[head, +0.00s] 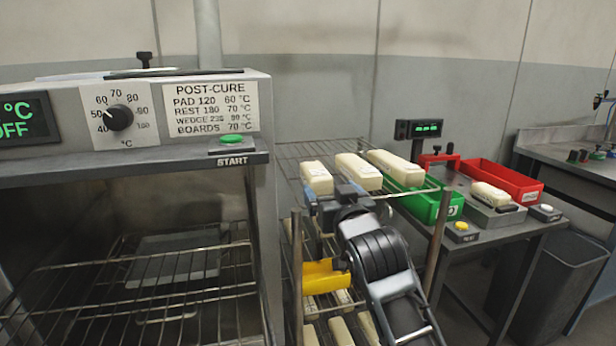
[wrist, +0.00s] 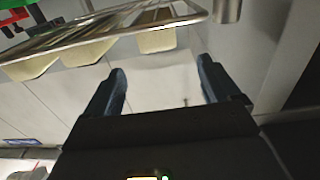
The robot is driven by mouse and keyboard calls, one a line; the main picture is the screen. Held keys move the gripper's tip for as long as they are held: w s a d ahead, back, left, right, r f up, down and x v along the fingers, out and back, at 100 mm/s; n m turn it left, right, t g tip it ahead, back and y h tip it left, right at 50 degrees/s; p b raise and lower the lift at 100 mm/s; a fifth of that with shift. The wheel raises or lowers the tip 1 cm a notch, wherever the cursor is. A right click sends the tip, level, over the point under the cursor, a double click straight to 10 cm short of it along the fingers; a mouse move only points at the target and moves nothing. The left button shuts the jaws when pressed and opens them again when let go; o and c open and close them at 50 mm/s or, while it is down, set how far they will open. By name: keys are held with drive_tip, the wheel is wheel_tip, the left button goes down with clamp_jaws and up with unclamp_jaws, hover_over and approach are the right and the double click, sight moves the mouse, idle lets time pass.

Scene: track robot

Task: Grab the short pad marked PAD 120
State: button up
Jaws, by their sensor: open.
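Three cream pads lie on the top shelf of the wire rack in the head view: a short one (head: 317,177) at left, a middle one (head: 358,171) and a longer one (head: 402,166) at right. I cannot read markings on them; the left one looks shortest. My gripper (head: 340,193) is in front of the shelf's near edge, below the left and middle pads in the picture. In the wrist view my gripper (wrist: 162,84) is open, with nothing between its fingers. Three pad ends (wrist: 157,40) show beyond the shelf edge, apart from the fingers.
The wire rack (head: 290,152) has lower shelves with more pads, partly hidden by my arm. An open oven (head: 245,195) with wire shelves stands at left. At right, a bench holds a green bin (head: 449,208), a red bin (head: 520,182) and a pad on a scale (head: 490,195).

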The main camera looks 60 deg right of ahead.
sight(322, 177)
drive_tip(key=p+x, duration=0.1)
drive_tip(key=x, duration=0.6)
drive_tip(key=shift+w+d+r, duration=0.15)
drive_tip(key=shift+d+r, duration=0.05)
drive_tip(key=shift+d, duration=0.2)
drive_tip(key=c, duration=1.1)
drive_tip(key=shift+o, duration=0.2)
drive_tip(key=shift+r, duration=0.1)
